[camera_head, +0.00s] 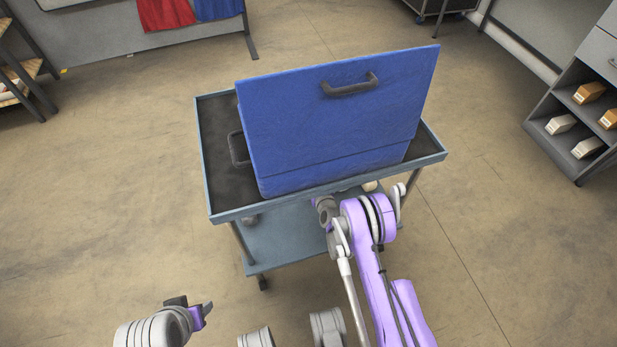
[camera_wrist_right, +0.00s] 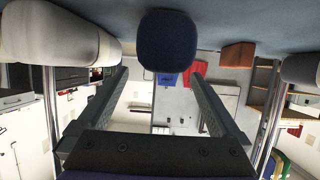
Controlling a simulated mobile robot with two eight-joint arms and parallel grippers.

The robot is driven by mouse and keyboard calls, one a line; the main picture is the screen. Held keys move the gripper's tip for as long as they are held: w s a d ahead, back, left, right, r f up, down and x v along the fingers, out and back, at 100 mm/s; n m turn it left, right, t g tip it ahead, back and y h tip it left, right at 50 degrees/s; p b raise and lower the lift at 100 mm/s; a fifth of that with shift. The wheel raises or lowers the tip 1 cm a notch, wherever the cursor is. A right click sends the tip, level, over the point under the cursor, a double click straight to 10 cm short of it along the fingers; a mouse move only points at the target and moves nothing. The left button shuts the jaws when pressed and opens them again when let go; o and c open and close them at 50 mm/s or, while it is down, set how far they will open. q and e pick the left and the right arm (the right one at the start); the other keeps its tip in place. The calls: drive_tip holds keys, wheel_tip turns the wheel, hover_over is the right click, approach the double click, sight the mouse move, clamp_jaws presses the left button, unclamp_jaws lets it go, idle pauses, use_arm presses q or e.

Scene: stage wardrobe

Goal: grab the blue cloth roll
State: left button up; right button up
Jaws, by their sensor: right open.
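In the right wrist view, which looks upside down, the rounded end of a dark blue cloth roll (camera_wrist_right: 167,42) shows at top centre, against a blue-grey surface. My right gripper (camera_wrist_right: 160,76) is open, its two fingers apart on either side of the roll's lower part in the picture. I cannot tell whether they touch it. In the head view my right arm reaches to the trolley's near edge; its gripper and the blue roll are hidden there. My left gripper (camera_head: 192,307) is low at the left, away from the trolley; its jaw opening is unclear.
A large blue case (camera_head: 330,125) with a dark handle stands on the trolley's top tray (camera_head: 212,175), above a lower shelf (camera_head: 285,240). Floor around the trolley is clear.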

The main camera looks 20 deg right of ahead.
drive_tip(key=b+x, duration=0.1)
drive_tip(key=x, duration=0.3)
drive_tip(key=shift+s+a+f, duration=0.1)
drive_tip(key=shift+f, duration=0.05)
drive_tip(key=shift+w+f, duration=0.1)
drive_tip(key=shift+w, duration=0.45)
drive_tip(key=c, duration=1.4)
drive_tip(key=shift+c, duration=0.2)
